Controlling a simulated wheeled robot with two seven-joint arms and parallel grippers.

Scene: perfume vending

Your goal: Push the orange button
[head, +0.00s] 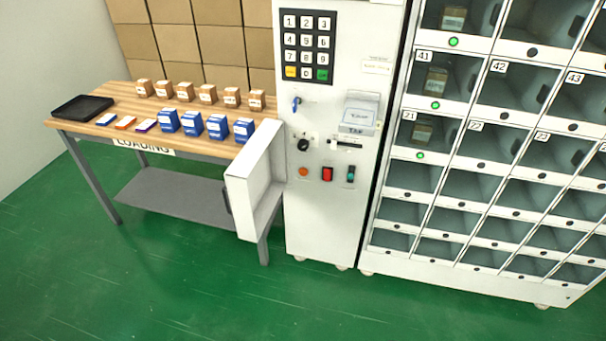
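The orange button (303,171) is a small round button low on the front of the white control cabinet (318,220). It sits at the left end of a row, beside a red rocker switch (327,174) and a dark switch with a green part (350,173). A black rotary knob (303,145) is just above it. The open white door (258,180) stands out to the left of the button and does not cover it. Neither of my grippers is in the head view.
A wooden loading table (120,100) on the left holds blue boxes (217,126), small brown boxes (208,94), flat packets and a black tray (82,108). A locker wall (480,150) stands on the right. The green floor (200,290) in front is clear.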

